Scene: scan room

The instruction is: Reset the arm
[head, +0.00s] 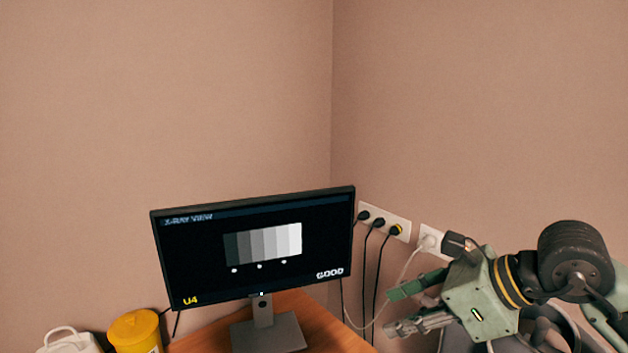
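My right arm comes in from the right edge, with its dark round joint raised. My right gripper (396,310) is at the lower right, its fingers pointing left. Its green upper finger and grey lower finger stand apart with a gap between them, and I see nothing held in it. It is to the right of the monitor (253,247), in front of the wall with the sockets. My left gripper is out of the picture.
The monitor shows grey bars and "GOOD" on a wooden desk (322,325). Wall sockets (385,220) with plugs and hanging cables are behind my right gripper. A yellow container (135,330) and a white container (72,342) are at lower left. The upper walls are bare.

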